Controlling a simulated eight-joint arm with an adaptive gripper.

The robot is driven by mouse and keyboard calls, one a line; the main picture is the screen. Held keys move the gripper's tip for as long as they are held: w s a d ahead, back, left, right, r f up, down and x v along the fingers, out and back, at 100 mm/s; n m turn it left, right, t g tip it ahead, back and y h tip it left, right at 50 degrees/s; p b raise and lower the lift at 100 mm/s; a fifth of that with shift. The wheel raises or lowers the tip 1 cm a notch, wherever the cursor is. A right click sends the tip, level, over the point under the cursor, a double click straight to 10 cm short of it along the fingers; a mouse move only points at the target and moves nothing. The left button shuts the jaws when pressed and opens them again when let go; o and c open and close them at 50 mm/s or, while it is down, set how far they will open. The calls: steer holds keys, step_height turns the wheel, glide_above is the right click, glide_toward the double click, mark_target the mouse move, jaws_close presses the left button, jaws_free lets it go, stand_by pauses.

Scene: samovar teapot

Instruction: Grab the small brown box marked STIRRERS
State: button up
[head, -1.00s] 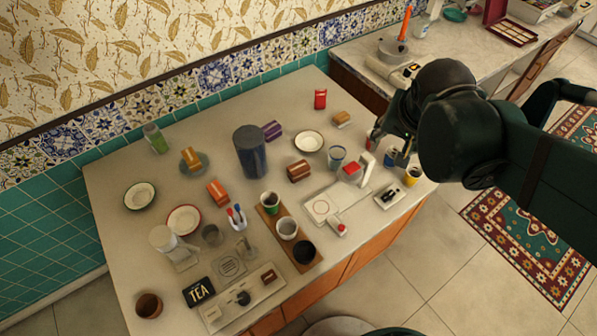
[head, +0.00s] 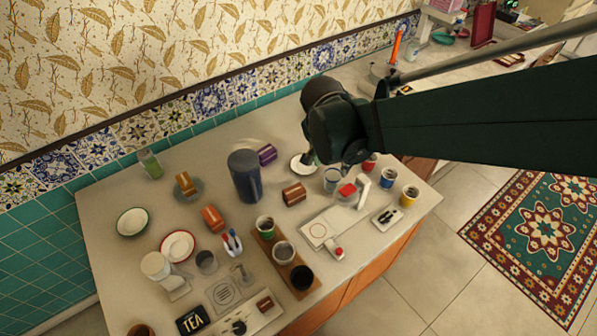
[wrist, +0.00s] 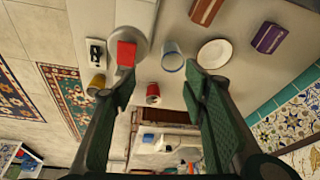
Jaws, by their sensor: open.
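I cannot read STIRRERS on any object in either view. A small brown box-like item stood at the table's back right in the earlier head view; my arm now covers that spot. It is not clear in the wrist view either. My gripper (head: 312,156) is above the back right of the table, near a white plate (head: 298,168). In the wrist view the two green fingers of my gripper (wrist: 158,80) are spread wide with nothing between them. A red can (wrist: 153,93) appears in the gap between the fingers, on the table below.
A brown item (head: 293,194), a purple item (head: 267,153) and a tall blue-grey cylinder (head: 245,176) stand left of my gripper. A clear blue-rimmed glass (wrist: 172,56), a white plate (wrist: 213,54) and a yellow cup (wrist: 97,85) are near the fingers.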

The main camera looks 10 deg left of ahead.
mark_target(293, 190)
steer(key=a+f+m, duration=0.1)
steer(key=a+f, duration=0.3)
steer(key=a+f+m+h, duration=0.1)
steer(key=a+f, duration=0.3)
steer(key=a, duration=0.1)
steer(key=a+f+m+b, duration=0.1)
steer(key=a+f, duration=0.3)
steer(key=shift+w+a+f+g+h, duration=0.25)
steer(key=shift+a+f+g+h, duration=0.05)
steer(key=shift+f+h, duration=0.1)
steer(key=shift+s+a+f+m, duration=0.1)
steer(key=shift+a+f+m, duration=0.2)
steer(key=shift+a+f, duration=0.05)
steer(key=shift+f, duration=0.1)
steer(key=shift+x, duration=1.2)
steer(key=shift+d, duration=0.1)
steer(key=shift+b+x, duration=0.55)
steer(key=shift+x, duration=2.05)
steer(key=c, duration=1)
